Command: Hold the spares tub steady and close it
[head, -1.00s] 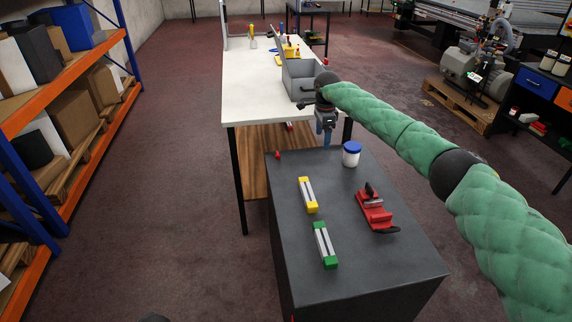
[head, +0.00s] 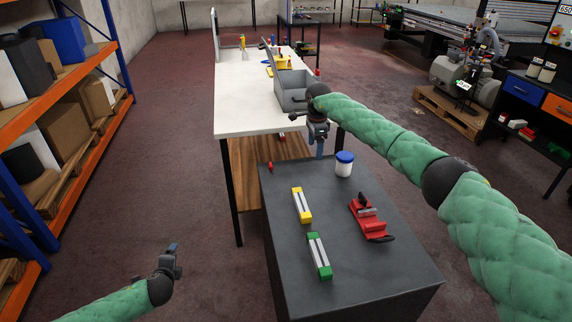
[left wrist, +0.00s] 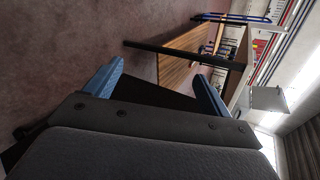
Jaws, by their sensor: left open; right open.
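A grey open box (head: 291,100) with a raised grey lid (head: 270,66) stands at the right edge of the white table; it looks like the spares tub. My right gripper (head: 319,150) is open and points down just in front of the tub, between the white table and the dark cabinet. It looks empty and apart from the tub. My left gripper (head: 174,260) is over the floor at lower left, far from the tub. Its two blue fingers stand wide apart with nothing between them in the left wrist view (left wrist: 158,85).
The dark cabinet (head: 350,275) carries a blue-lidded white jar (head: 344,168), a yellow-ended bar (head: 301,204), a green-ended bar (head: 318,256) and a red clamp-like tool (head: 370,219). The white table (head: 245,110) has yellow items behind the tub. A shelf rack (head: 60,100) stands left; floor between is clear.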

